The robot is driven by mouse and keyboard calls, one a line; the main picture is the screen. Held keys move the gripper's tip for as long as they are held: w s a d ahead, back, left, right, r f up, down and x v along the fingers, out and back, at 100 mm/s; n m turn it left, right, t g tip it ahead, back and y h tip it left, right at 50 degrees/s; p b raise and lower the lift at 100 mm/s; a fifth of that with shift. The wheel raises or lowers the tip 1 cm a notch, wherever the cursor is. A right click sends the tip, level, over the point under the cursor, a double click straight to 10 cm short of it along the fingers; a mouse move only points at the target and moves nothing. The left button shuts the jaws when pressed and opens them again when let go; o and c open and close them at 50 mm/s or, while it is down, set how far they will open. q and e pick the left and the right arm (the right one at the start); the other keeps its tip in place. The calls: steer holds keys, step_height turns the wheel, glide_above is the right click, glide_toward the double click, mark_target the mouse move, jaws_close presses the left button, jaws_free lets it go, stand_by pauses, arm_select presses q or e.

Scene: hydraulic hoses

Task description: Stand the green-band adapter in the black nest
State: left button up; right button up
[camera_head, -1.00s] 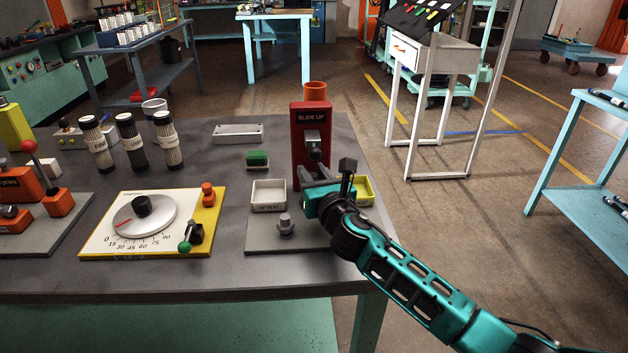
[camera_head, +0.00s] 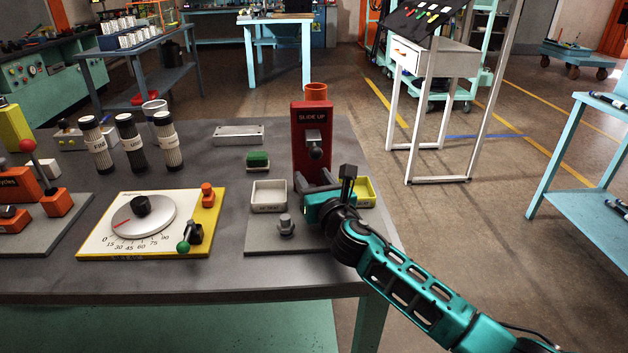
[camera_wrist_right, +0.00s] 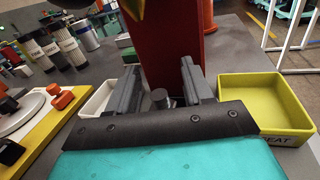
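My right gripper (camera_head: 313,181) is low in front of the red "SLIDE UP" stand (camera_head: 312,112). In the right wrist view its two fingers (camera_wrist_right: 160,82) are apart. A small grey cylinder (camera_wrist_right: 160,98) shows between them, with gaps on both sides; I cannot tell what it is. A grey fitting (camera_head: 314,143) sits on the stand's face above the gripper. Another grey fitting (camera_head: 286,226) stands upright on the grey base plate (camera_head: 262,240), left of the gripper. I see no green band on either fitting, and no clear black nest. My left gripper is out of view.
A white tray (camera_head: 268,207) is left of the gripper and a yellow tray (camera_head: 366,203) right of it. A green-topped block (camera_head: 257,159) lies behind the white tray. The dial board (camera_head: 100,240) is further left. The table's right edge is close to my arm.

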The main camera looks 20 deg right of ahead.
steer(key=shift+o, duration=0.8)
steer(key=shift+s, duration=0.55)
steer(key=s, duration=0.7)
steer(key=s+d+p, duration=0.1)
steer(key=s, duration=0.3)
steer(key=shift+s, duration=0.35)
